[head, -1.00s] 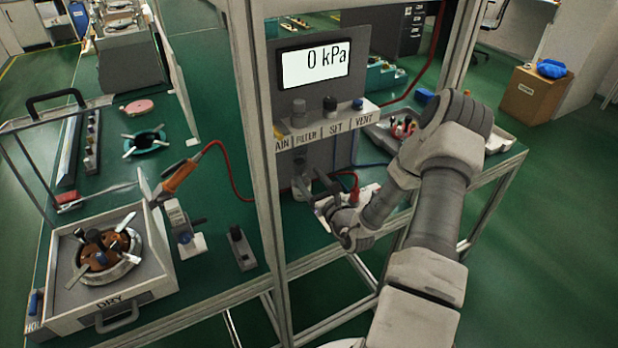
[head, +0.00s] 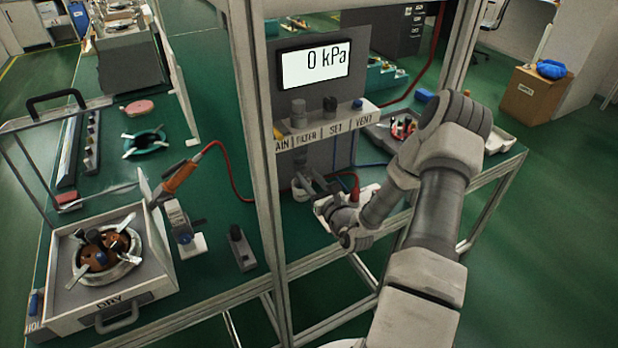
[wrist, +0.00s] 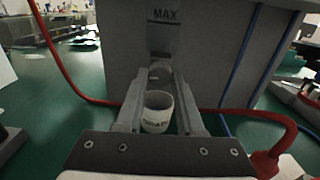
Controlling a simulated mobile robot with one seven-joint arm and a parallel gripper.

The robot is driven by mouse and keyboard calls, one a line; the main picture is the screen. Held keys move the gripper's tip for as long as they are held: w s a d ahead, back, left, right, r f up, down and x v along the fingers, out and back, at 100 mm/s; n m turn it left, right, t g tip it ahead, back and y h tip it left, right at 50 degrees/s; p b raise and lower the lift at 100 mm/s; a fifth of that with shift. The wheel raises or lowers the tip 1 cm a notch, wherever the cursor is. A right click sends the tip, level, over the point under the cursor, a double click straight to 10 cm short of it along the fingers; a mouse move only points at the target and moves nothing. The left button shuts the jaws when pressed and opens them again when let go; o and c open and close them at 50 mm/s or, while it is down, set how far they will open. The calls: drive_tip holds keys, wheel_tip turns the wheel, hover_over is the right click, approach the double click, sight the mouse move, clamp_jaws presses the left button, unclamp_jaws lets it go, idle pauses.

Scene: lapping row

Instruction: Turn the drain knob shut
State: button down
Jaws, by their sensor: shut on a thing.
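The drain knob (wrist: 159,70) is a small grey part below the grey body marked MAX (wrist: 165,16). In the wrist view it sits between the tips of my gripper (wrist: 160,78), which is shut on it. The fingers hide its sides, and I cannot tell how far it is turned. A small white cup (wrist: 157,112) with printing stands below it, seen between the fingers. In the head view my gripper (head: 312,182) reaches in under the panel, in front of the cup (head: 299,193); the knob is hard to make out there.
The display (head: 315,66) reads 0 kPa above a label strip (head: 335,130) with FILTER, SET and VENT. A frame post (head: 255,150) stands left of my gripper. A red hose (wrist: 85,97) and a blue tube (wrist: 240,60) run close by.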

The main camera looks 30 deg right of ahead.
drive_tip(key=shift+m, duration=0.3)
drive_tip(key=m+p, duration=0.3)
drive_tip(key=shift+r+m, duration=0.15)
drive_tip(key=shift+m, duration=0.25)
drive_tip(key=m+p, duration=0.3)
drive_tip(key=m, duration=0.2)
drive_tip(key=shift+m, duration=0.4)
drive_tip(key=c, duration=0.5)
unclamp_jaws()
drive_tip(key=shift+s, duration=0.1)
drive_tip(key=s, duration=1.7)
drive_tip(key=shift+s+d, duration=0.15)
drive_tip(key=shift+d, duration=0.1)
